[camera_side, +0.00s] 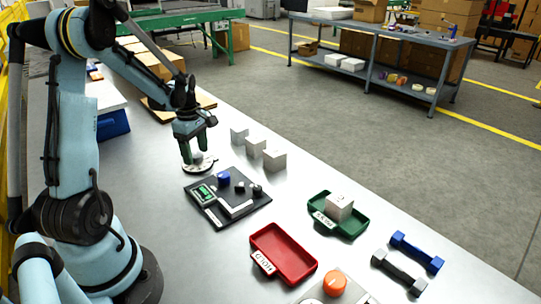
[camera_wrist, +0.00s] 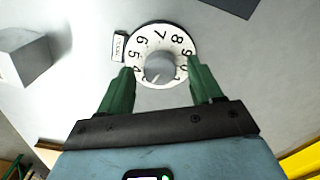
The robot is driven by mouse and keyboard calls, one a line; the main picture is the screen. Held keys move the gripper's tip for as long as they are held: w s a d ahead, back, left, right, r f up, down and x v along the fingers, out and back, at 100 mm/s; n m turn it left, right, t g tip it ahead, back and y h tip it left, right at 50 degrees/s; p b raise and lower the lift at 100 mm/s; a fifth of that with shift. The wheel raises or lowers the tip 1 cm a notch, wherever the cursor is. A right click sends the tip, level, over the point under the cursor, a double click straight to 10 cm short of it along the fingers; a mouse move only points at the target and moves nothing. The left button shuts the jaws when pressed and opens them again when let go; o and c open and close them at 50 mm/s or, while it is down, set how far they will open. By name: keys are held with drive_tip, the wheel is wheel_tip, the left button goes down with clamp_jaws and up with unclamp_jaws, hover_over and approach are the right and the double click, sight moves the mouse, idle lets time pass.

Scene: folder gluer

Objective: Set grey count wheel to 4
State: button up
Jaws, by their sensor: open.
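The count wheel is a white numbered dial (camera_wrist: 160,33) with a grey round knob (camera_wrist: 160,68) at its centre. Digits around 4 to 9 show; the near part of the ring is partly hidden by my fingers. A small label tab (camera_wrist: 118,47) sits at the dial's left edge, nearest the 5 and 6. In the side view the dial (camera_side: 205,168) lies flat on the table beyond the dark panel. My gripper (camera_wrist: 161,76) is open, with one green finger on either side of the knob; contact is not clear. In the side view my gripper (camera_side: 196,153) points down over the dial.
Several grey-white blocks (camera_side: 274,160) stand right of the dial; one block (camera_wrist: 25,55) shows in the wrist view. A dark panel (camera_side: 248,209) with a blue knob lies close in front. Red tray (camera_side: 290,262), green tray (camera_side: 352,229) and dumbbells (camera_side: 416,252) are farther off.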

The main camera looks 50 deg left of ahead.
drive_tip(key=shift+f, duration=0.3)
drive_tip(key=shift+c, duration=0.5)
drive_tip(key=c, duration=1)
drive_tip(key=shift+o, duration=0.2)
drive_tip(key=shift+m, duration=0.3)
drive_tip(key=shift+m, duration=3.2)
drive_tip(key=o, duration=1.1)
drive_tip(key=shift+c, duration=0.2)
